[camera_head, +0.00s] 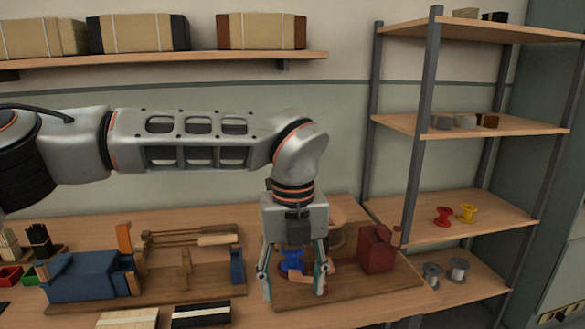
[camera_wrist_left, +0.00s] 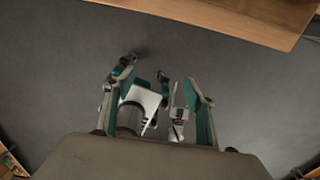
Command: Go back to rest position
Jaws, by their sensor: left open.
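My left gripper (camera_head: 294,286) hangs from the arm across the middle of the head view, pointing down with its two fingers apart, over or in front of the right wooden board (camera_head: 345,296). A blue spool (camera_head: 291,260) shows between the fingers; I cannot tell how far behind them it is. In the left wrist view the teal fingers (camera_wrist_left: 162,110) are spread, with grey floor beyond. White and teal parts show between them; I cannot tell what they belong to. No right gripper can be made out in the head view.
A dark red block (camera_head: 376,249) stands on the right board. A blue vise-like device (camera_head: 88,276) is at the left. A shelf rack (camera_head: 455,235) with red and yellow spools stands at the right. Boxes line the wall shelf (camera_head: 190,59). A wooden edge (camera_wrist_left: 230,22) shows in the wrist view.

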